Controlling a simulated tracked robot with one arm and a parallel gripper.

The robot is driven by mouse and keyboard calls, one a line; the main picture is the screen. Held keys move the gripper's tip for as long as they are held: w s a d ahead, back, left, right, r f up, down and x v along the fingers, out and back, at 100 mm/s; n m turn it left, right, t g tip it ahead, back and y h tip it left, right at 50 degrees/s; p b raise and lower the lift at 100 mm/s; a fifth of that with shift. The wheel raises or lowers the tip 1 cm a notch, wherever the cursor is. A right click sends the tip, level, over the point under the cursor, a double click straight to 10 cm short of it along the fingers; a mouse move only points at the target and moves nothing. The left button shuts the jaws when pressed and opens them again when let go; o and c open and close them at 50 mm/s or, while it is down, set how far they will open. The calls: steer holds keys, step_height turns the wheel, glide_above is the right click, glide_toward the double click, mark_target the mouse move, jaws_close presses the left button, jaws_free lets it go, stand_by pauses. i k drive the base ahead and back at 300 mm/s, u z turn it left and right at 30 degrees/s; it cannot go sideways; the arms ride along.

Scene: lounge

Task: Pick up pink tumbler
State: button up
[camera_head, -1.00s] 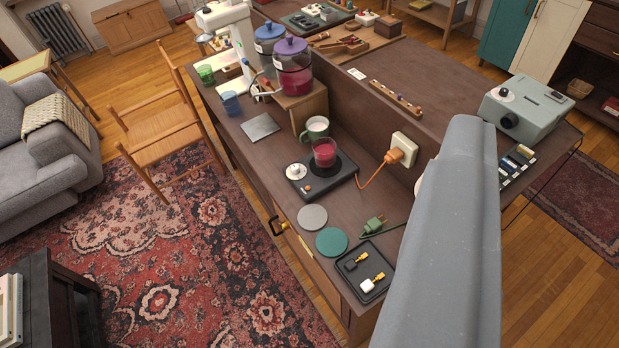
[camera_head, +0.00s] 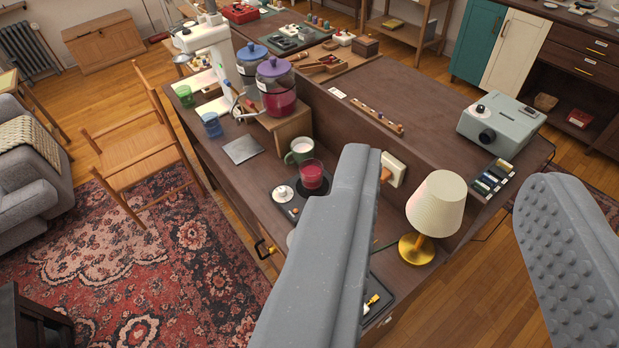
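The pink tumbler (camera_head: 313,175), clear with pink-red contents, stands upright on a dark flat device (camera_head: 288,205) on the long brown counter. A green mug (camera_head: 299,152) is close behind it, to its left. My gripper (camera_head: 452,165) is open and empty, its two grey fingers wide apart in the foreground. The left finger is just right of the tumbler in the picture and hides part of the dark device. The right finger, with a studded inner face, is at the right edge. The tumbler is outside the gap between the fingers in this view.
A lamp (camera_head: 435,215) with a cream shade and gold base stands between the fingers in the picture. A raised ledge (camera_head: 345,115) runs behind the tumbler. Two lidded jars (camera_head: 276,88) stand on a wooden stand to the left. A grey projector (camera_head: 500,125) is behind right.

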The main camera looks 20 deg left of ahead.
mark_target(311, 169)
steer(key=i, duration=0.95)
